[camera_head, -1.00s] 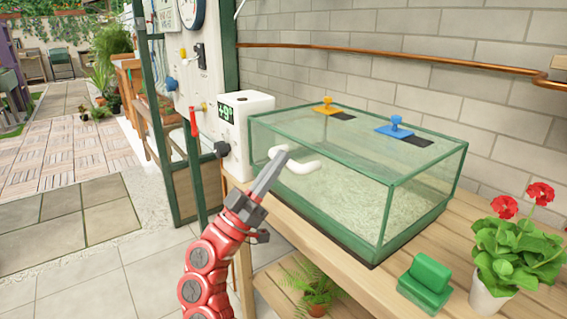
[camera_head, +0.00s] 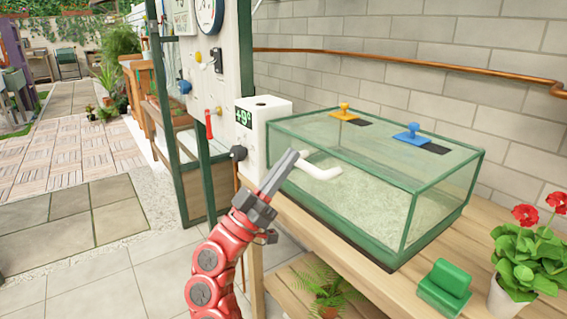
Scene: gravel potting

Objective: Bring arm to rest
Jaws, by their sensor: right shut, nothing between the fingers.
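My right gripper (camera_head: 284,168) is at the end of a red jointed arm that rises from the bottom of the head view. Its grey fingers are closed together with nothing between them. The fingertips point up and to the right, in front of the near left side of a green-framed glass tank (camera_head: 395,222). I cannot tell whether they touch the tank. My left gripper is not in view.
A white pipe handle (camera_head: 322,171) shows on the tank's near side. The tank stands on a wooden bench (camera_head: 478,252) with a white box (camera_head: 264,122), a green block (camera_head: 446,285) and a red-flowered plant (camera_head: 528,255).

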